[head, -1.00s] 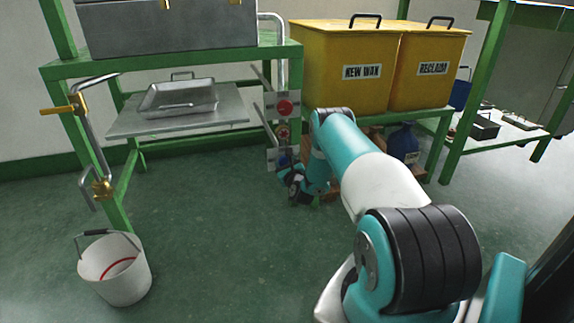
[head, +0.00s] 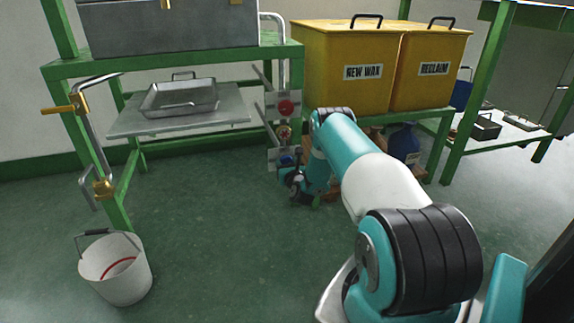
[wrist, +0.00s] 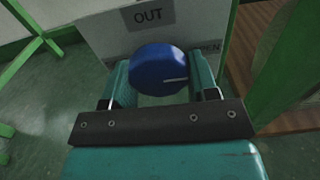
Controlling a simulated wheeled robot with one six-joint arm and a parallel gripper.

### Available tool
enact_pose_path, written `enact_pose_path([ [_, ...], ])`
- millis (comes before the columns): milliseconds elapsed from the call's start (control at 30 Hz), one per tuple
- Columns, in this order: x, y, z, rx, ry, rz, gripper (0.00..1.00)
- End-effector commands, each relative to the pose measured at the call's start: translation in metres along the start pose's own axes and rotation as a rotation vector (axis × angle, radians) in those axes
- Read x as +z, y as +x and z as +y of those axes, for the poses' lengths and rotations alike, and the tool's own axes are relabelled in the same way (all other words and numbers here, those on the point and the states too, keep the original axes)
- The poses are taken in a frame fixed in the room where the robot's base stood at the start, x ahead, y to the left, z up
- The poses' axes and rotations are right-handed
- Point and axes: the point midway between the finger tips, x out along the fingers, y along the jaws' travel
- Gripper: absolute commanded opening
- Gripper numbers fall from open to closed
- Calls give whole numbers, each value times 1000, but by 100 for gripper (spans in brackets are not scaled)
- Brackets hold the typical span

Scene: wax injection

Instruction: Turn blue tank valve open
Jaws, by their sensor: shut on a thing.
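The blue valve knob (wrist: 158,70) is round with a short white mark near its right side, and is mounted on a grey plate with an "OUT" label (wrist: 148,15) above it. My gripper (wrist: 162,88) is shut on the blue knob, one finger on each side. In the head view my gripper (head: 290,172) is at the lower grey plate, and a bit of the blue knob (head: 287,160) shows above it.
A red knob (head: 286,108) sits on a plate above the blue one. Yellow bins (head: 345,45) stand on a green bench to the right. A green leg (wrist: 285,80) is close right of my gripper. A white bucket (head: 115,270) stands on the floor at left.

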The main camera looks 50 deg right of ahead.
Motion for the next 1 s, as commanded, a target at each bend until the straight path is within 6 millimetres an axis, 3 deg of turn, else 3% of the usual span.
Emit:
enact_pose_path([
  [100,0,-1,-5,-9,0,0,30],
  [133,0,-1,-5,-9,0,0,56],
  [233,0,-1,-4,-7,0,-1,79],
  [667,0,-5,1,1,1,2,80],
  [1000,1,-39,1,0,4,5,80],
])
